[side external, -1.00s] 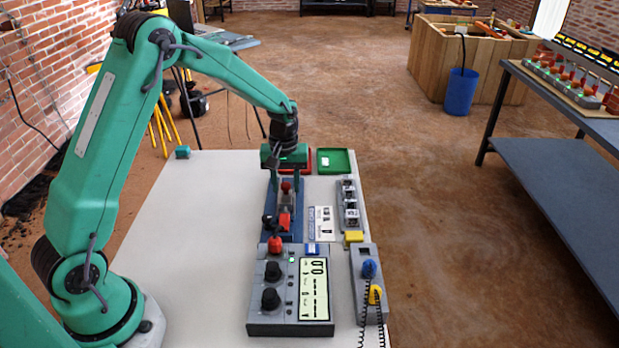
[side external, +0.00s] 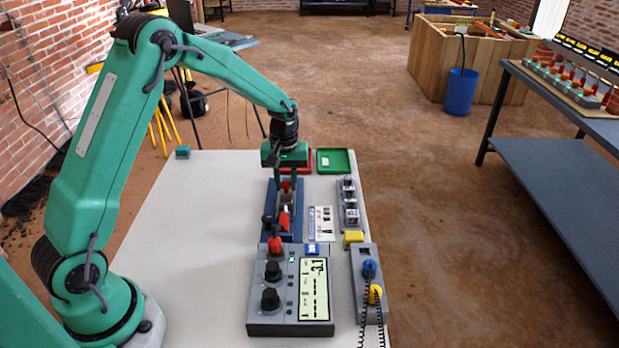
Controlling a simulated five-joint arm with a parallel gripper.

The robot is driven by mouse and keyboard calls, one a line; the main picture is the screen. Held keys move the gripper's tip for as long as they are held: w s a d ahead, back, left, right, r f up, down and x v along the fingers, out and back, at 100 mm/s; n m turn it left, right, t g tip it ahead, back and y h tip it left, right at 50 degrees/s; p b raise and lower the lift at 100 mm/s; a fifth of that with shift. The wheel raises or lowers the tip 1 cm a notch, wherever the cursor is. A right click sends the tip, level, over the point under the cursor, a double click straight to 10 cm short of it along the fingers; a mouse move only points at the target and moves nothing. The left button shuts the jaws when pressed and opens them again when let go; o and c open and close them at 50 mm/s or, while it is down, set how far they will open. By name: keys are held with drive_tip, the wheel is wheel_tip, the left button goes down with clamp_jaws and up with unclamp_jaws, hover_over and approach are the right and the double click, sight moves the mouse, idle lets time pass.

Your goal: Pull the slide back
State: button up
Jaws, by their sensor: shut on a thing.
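The slide fixture (side external: 270,228) is a dark blue block with grey and red parts, lying behind the grey meter box on the white table. A small red knob (side external: 286,186) stands up at its far part. My gripper (side external: 286,184) points down over the fixture, and its two fingers are shut on the red knob from left and right. A red piece (side external: 284,221) lies lower on the fixture, nearer the meter. The fingers and palm partly hide the fixture's far end.
The grey meter box (side external: 255,328) with knobs and a lit display stands in front. A grey box with blue and yellow plugs (side external: 366,254) and a grey switch strip (side external: 348,203) are to the right. A green tray (side external: 349,163) is behind. The table's left is mostly clear.

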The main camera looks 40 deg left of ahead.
drive_tip(key=shift+w+a, duration=1.3)
drive_tip(key=shift+w, duration=0.05)
idle(0.4)
drive_tip(key=o, duration=0.7)
drive_tip(key=shift+r, duration=0.1)
wheel_tip(320, 180, up, 7)
drive_tip(key=shift+f, duration=0.1)
idle(1.1)
drive_tip(key=shift+s, duration=0.1)
